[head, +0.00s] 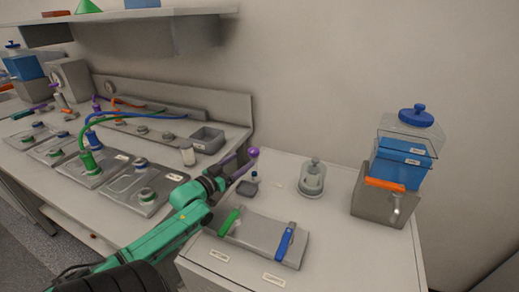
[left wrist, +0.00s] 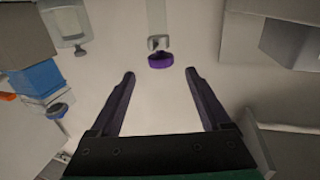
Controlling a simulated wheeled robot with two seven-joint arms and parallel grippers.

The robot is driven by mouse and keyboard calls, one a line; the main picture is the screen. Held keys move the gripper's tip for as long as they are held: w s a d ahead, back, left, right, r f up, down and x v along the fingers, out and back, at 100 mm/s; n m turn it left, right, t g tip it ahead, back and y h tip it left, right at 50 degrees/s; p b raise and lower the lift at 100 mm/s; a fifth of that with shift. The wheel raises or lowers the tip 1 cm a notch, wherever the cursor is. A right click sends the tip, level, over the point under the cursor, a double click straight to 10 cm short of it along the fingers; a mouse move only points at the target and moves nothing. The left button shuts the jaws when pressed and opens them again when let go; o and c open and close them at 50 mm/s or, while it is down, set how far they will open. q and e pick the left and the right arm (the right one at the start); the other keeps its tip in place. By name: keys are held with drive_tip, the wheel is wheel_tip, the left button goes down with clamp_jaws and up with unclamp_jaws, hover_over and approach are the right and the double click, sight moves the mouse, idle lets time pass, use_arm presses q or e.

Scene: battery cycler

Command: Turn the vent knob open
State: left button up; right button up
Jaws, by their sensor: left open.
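A purple round knob (left wrist: 160,61), which looks like the vent knob, sits below a small grey metal fitting in the left wrist view. A purple knob (head: 253,152) also shows in the head view, just past my left fingertips. My left gripper (head: 235,166) reaches in over the bench by the corner between the two benches. In the left wrist view my left gripper (left wrist: 159,76) is open and empty, with the knob centred just beyond its fingertips. I cannot tell how far off the knob is or how it is turned. My right gripper is not in view.
A round grey vessel (head: 312,178) and a grey box (head: 382,203) with a blue container (head: 400,165) stand to the right. A grey tray (head: 207,138) and cell plates fill the left bench.

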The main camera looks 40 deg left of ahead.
sight(254, 152)
use_arm(q)
drive_tip(key=w, duration=1.1)
drive_tip(key=shift+a+f+b, duration=0.2)
drive_tip(key=shift+a+b, duration=0.15)
drive_tip(key=shift+r, duration=0.1)
clamp_jaws()
